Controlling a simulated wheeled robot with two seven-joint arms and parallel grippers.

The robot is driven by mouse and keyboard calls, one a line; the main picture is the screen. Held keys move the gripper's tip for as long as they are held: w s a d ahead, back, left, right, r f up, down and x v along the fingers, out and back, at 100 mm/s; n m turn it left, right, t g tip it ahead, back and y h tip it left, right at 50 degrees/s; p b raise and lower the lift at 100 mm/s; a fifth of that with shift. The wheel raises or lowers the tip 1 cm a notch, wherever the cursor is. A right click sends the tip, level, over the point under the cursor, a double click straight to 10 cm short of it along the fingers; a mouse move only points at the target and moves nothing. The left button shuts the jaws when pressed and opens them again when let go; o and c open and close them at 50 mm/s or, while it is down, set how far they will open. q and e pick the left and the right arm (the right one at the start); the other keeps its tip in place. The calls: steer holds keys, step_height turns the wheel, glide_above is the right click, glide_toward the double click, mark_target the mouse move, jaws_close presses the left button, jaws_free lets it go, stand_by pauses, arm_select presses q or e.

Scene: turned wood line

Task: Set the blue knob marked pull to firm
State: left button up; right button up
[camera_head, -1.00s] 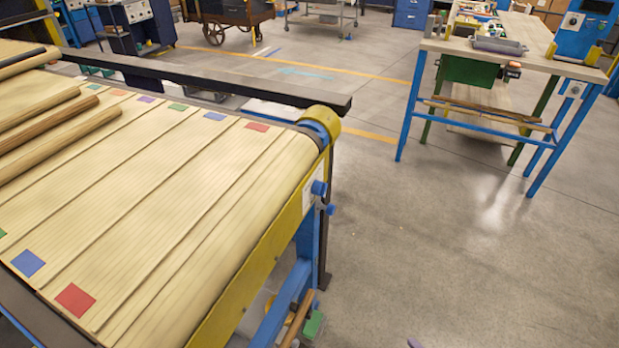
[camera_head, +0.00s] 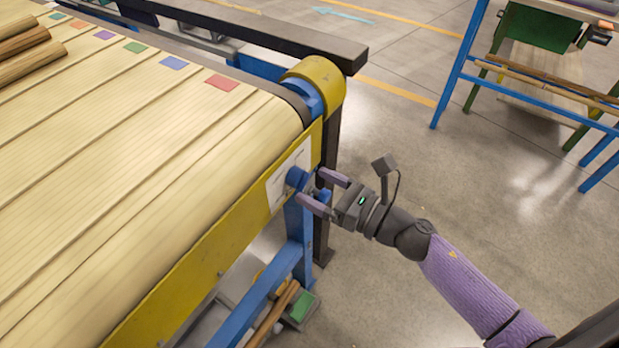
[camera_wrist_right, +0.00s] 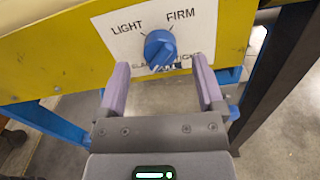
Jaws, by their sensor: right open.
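A round blue knob (camera_wrist_right: 160,48) sits on a white label plate (camera_wrist_right: 108,33) on the yellow side rail; it also shows in the head view (camera_head: 296,178). The plate reads LIGHT at the knob's upper left and FIRM at its upper right. More lettering below it is partly covered. A pale mark shows near the knob's lower edge; I cannot tell surely where the pointer aims. My right gripper (camera_head: 316,188) is open and faces the plate, one purple finger on each side of the knob in the right wrist view (camera_wrist_right: 161,66). I cannot tell whether they touch it. My left gripper is out of view.
The yellow rail (camera_head: 200,262) edges a conveyor with wooden boards (camera_head: 150,150). Blue legs (camera_head: 299,240) stand below the plate, and a dark bar (camera_head: 270,37) crosses behind. A blue-framed bench (camera_head: 461,70) stands at the right. Floor between is clear.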

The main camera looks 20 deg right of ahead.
mark_target(299, 179)
steer(key=shift+x, duration=0.95)
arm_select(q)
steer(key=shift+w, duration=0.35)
arm_select(e)
steer(key=shift+w+a, duration=0.1)
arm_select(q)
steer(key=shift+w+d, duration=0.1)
